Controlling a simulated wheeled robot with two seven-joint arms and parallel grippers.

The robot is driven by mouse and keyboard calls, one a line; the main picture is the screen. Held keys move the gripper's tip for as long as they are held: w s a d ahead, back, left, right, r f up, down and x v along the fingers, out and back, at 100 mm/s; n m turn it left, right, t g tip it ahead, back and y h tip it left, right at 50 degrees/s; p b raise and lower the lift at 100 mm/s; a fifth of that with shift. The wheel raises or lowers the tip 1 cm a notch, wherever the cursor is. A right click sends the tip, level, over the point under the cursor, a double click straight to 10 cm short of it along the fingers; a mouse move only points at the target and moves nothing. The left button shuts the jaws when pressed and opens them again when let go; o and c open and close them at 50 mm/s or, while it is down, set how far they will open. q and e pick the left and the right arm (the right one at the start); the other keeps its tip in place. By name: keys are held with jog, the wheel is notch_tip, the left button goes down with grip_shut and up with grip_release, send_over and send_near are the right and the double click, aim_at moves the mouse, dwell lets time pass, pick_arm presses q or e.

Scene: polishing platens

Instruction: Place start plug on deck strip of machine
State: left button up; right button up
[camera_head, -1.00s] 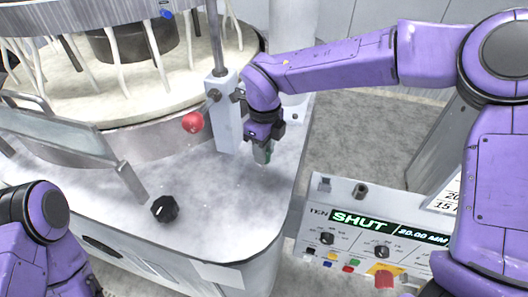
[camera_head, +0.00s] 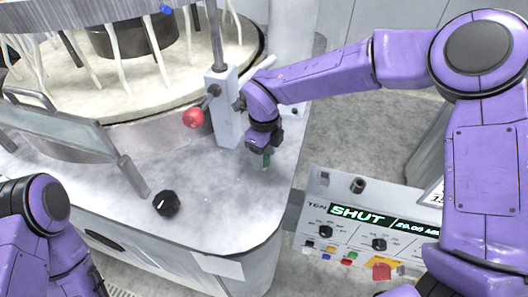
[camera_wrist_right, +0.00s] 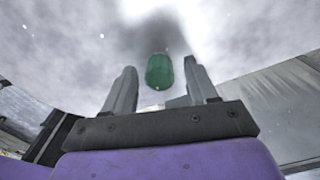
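The start plug is a small green cylinder (camera_head: 266,161) on the pale deck strip (camera_head: 225,190) of the machine, right of the post. My right gripper (camera_head: 264,149) is just above it. In the right wrist view the plug (camera_wrist_right: 160,71) shows between and beyond the two fingers (camera_wrist_right: 158,88). A gap shows on each side of it, so the gripper looks open and apart from it. The plug looks upright; its contact with the deck is hard to make out. My left arm is at the lower left, with its gripper out of view.
A post (camera_head: 222,108) with a red ball knob (camera_head: 193,118) stands close left of my right gripper. A black knob (camera_head: 166,204) sits on the deck's front. A control panel (camera_head: 365,225) reading SHUT is at right. The deck's middle is clear.

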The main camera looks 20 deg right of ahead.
jog(key=shift+r, duration=0.3)
notch_tip(320, 180, up, 12)
jog(key=b, duration=0.1)
jog(key=shift+b, duration=0.3)
jog(key=shift+s+f, duration=0.1)
jog(key=shift+f, duration=0.1)
